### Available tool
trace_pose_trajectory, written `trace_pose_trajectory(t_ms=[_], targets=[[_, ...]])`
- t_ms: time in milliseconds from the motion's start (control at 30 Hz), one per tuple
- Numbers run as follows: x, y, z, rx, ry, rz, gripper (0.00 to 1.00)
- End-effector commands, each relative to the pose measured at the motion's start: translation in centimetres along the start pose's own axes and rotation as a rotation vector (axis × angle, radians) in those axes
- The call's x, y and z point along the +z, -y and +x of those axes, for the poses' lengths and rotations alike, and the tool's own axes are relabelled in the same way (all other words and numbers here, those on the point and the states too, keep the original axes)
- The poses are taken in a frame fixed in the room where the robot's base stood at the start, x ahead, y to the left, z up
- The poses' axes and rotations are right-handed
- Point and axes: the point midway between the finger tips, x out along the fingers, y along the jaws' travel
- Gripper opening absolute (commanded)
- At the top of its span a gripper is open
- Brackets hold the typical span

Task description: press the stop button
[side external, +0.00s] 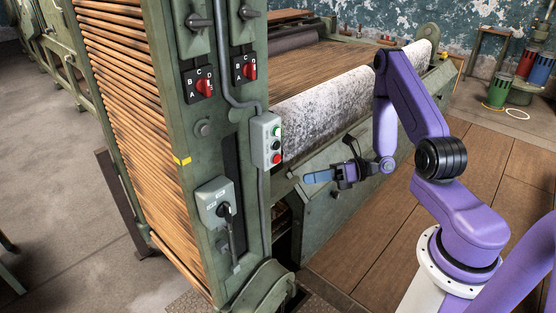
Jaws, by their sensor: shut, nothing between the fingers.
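A grey button box (261,146) is fixed to the green machine's upright post. On its right face are a pale green button (277,131) at the top, a black one (276,145) in the middle and a red button (277,159) at the bottom. No lettering beside them is readable. My gripper (308,178) is to the right of the box and a little lower in the picture than the red button. Its blue fingers are shut, empty and point left. A gap shows between the fingertips and the box.
Two red rotary switches (204,87) (250,71) sit above the box on the post. A grey lever switch box (213,201) is lower left. A pale roller (330,109) and the machine's green side frame (333,200) lie behind my gripper. Wooden floor (365,238) is open below.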

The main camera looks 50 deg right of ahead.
Motion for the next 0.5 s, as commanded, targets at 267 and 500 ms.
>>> trace_pose_trajectory(t_ms=[267, 500], targets=[[-0.12, 1.48, -0.73, -0.074, 0.046, 0.052, 0.00], [-0.12, 1.44, -0.70, -0.072, 0.045, 0.050, 0.00]])
